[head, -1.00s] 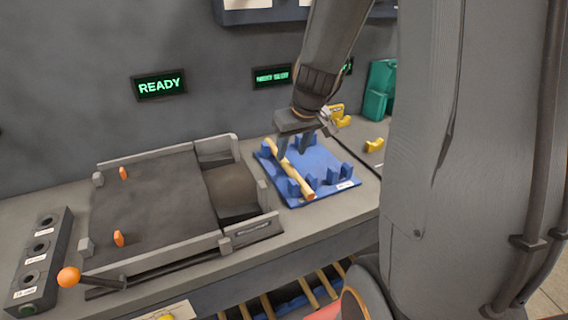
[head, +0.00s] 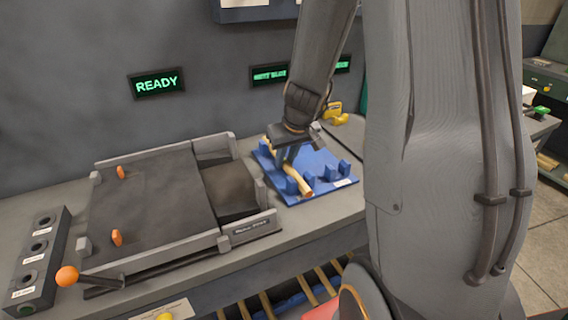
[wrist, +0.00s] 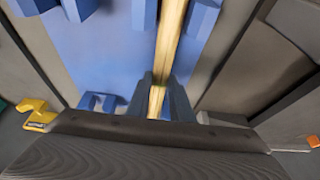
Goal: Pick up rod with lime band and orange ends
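A pale wooden rod (head: 299,182) with an orange near end lies across the blue cradle rack (head: 328,183) on the bench. My gripper (head: 287,158) is down at the rod's far half. In the wrist view the rod (wrist: 170,40) runs between the two fingers (wrist: 158,100), which sit close against it on both sides. The rod still lies low among the blue posts.
Left of the rack is a grey fixture (head: 150,205) with orange pegs and an orange-knobbed lever (head: 68,276). A yellow block (head: 334,110) stands behind the rack. A button box (head: 38,255) is at far left. The wall display (head: 157,84) reads READY.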

